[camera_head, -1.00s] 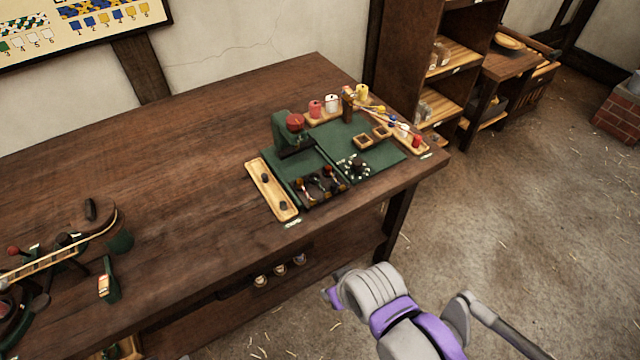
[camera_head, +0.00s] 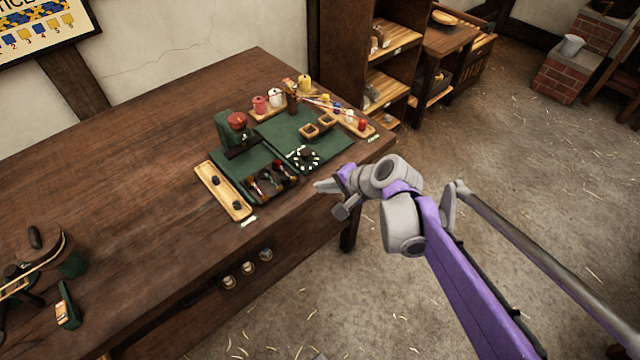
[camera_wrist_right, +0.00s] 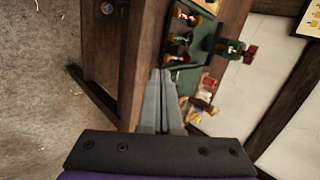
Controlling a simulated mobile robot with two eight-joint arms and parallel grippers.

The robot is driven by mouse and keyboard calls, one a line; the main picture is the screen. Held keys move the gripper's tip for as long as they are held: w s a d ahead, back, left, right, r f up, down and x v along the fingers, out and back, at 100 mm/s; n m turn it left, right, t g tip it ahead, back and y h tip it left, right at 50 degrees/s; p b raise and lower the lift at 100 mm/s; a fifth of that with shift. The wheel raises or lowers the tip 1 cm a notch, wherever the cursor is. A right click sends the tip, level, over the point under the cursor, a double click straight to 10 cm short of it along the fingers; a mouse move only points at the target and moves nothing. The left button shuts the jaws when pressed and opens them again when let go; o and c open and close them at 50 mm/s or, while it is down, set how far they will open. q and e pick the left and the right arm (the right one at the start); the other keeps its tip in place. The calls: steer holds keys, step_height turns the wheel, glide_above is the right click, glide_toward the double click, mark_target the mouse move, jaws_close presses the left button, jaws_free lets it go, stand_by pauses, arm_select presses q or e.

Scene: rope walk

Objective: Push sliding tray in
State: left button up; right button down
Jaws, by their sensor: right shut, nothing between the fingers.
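A dark tray (camera_head: 274,186) with compartments holding small tools sits at the front of the green board (camera_head: 300,130) on the bench; it also shows in the right wrist view (camera_wrist_right: 180,42). It looks like the sliding tray, but I cannot tell how far out it is. My right gripper (camera_head: 318,186) is shut and empty, just right of the tray, near the bench's front edge and apart from it. In the right wrist view its fingers (camera_wrist_right: 160,75) are together, pointing toward the bench. My left gripper is out of view.
A long wooden tray (camera_head: 223,194) with dark pieces lies left of the board. A green stand with a red top (camera_head: 234,128) rises behind the dark tray. Spools (camera_head: 276,97) and a rope strand stand at the back right. The bench's left middle is bare.

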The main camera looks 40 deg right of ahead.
mark_target(274, 168)
steer(key=x, duration=0.3)
steer(key=b+x, duration=0.1)
steer(key=x, duration=0.2)
steer(key=w+r+x, duration=0.1)
steer(key=x, duration=0.2)
steer(key=shift+w+a, duration=0.35)
steer(key=shift+w, duration=0.55)
steer(key=shift+w, duration=0.1)
steer(key=w, duration=1)
steer(key=shift+a+b, duration=0.4)
